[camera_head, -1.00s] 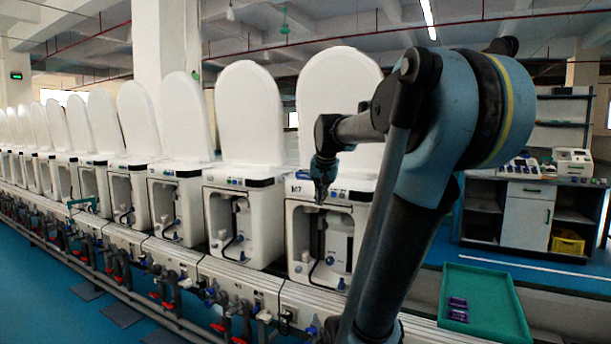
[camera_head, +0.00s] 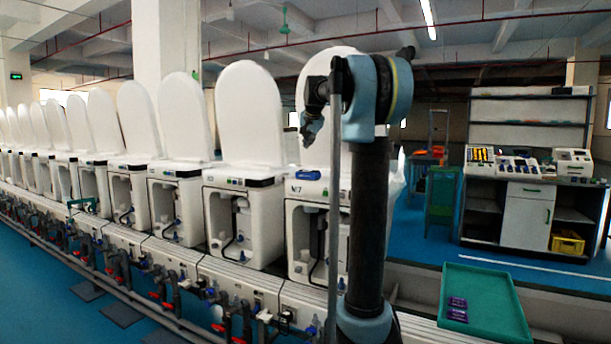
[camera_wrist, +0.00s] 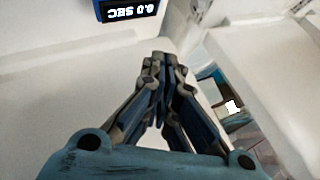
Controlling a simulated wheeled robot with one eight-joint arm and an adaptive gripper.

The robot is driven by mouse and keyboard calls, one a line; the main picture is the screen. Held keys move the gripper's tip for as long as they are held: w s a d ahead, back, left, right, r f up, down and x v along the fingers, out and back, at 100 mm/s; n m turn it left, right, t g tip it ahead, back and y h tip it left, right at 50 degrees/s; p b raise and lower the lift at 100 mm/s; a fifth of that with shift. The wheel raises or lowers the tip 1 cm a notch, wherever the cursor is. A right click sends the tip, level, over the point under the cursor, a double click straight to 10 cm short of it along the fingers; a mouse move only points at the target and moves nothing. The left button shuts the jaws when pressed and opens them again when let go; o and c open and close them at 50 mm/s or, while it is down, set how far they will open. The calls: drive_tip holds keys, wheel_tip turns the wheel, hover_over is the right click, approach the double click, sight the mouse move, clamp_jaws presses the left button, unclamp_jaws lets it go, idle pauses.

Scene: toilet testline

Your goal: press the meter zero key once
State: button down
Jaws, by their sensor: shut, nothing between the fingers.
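A small blue meter (camera_head: 308,175) sits on the front top of the toilet unit marked M7 (camera_head: 300,187). In the wrist view the meter's dark display (camera_wrist: 136,10) reads "0.0 SEC" upside down at the top edge, and the rest of the meter is cut off. The zero key cannot be made out in either view. My gripper (camera_head: 309,138) is above the meter, in front of the raised white lid, and apart from the meter. In the wrist view my gripper (camera_wrist: 160,62) is shut and empty, its fingertips together over a white surface.
A row of white toilets with raised lids (camera_head: 250,115) runs left along the line. A green tray (camera_head: 490,300) with small purple packs (camera_head: 457,309) lies at the right. A bench (camera_head: 525,195) with devices and a yellow crate (camera_head: 567,243) stands behind it.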

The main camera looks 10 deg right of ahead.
drive_tip(key=shift+w+r, duration=0.25)
drive_tip(key=shift+w, duration=0.2)
drive_tip(key=shift+f, duration=0.15)
drive_tip(key=shift+f, duration=4.25)
drive_tip(key=shift+s+f, duration=0.1)
drive_tip(key=shift+f, duration=0.65)
drive_tip(key=shift+r, duration=0.8)
drive_tip(key=shift+r, duration=0.1)
drive_tip(key=shift+r, duration=2.4)
